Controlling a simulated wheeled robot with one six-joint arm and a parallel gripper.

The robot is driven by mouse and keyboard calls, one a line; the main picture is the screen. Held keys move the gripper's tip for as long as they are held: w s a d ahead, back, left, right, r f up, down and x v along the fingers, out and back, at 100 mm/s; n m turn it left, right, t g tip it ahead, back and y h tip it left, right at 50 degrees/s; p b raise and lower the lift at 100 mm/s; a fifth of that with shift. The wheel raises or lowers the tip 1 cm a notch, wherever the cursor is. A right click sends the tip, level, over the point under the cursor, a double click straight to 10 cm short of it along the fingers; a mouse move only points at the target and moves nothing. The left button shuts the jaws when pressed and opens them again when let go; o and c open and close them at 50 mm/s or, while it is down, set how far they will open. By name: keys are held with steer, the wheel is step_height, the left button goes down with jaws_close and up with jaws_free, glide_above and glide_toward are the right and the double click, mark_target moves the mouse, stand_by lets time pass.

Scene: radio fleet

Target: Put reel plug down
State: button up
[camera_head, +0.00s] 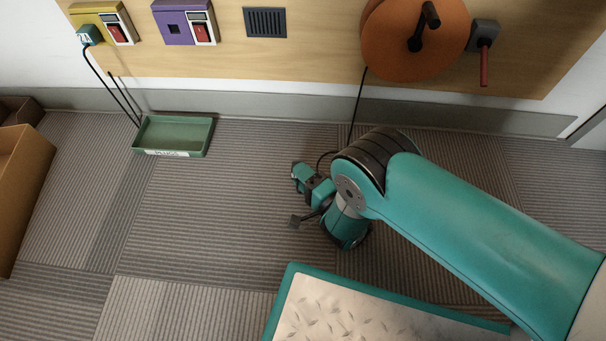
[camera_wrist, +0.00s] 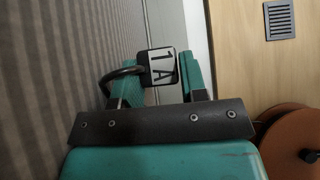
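The reel plug (camera_wrist: 161,67) is a dark block with a white label reading 1A. In the wrist view it sits between the two teal fingers of my gripper (camera_wrist: 158,85), which looks shut on it. Its black cord curls around beside the left finger. In the head view my gripper (camera_head: 306,178) is in front of the wall, and the plug is mostly hidden by the fingers. The cord (camera_head: 357,105) runs up to the orange reel (camera_head: 400,40) on the wall panel. A green tray (camera_head: 205,140) with a white label lies on the floor to the left of my gripper.
A yellow socket box (camera_head: 92,14) holds a teal plug (camera_head: 88,35) with cords hanging to the tray. A purple socket box (camera_head: 170,10) has an empty opening. A grey vent (camera_head: 265,22) and a red lever (camera_head: 484,65) are on the panel. Brown boxes (camera_head: 22,185) stand at left.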

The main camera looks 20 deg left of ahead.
steer(key=o, duration=0.4)
steer(key=shift+f, duration=0.75)
steer(key=shift+c, duration=0.2)
steer(key=shift+r, duration=0.1)
steer(key=shift+r+p, duration=0.25)
steer(key=shift+p, duration=0.1)
steer(key=s+d+p, duration=0.1)
steer(key=p, duration=0.1)
steer(key=d+r+p, duration=0.1)
steer(key=d+p, duration=0.1)
steer(key=shift+s+r+h, duration=0.1)
steer(key=shift+s+h, duration=0.2)
steer(key=shift+s, duration=0.05)
steer(key=p+v, duration=0.4)
steer(key=v, duration=0.4)
steer(key=shift+s+d+f, duration=0.15)
steer(key=shift+d+f, duration=0.1)
steer(key=shift+d, duration=0.05)
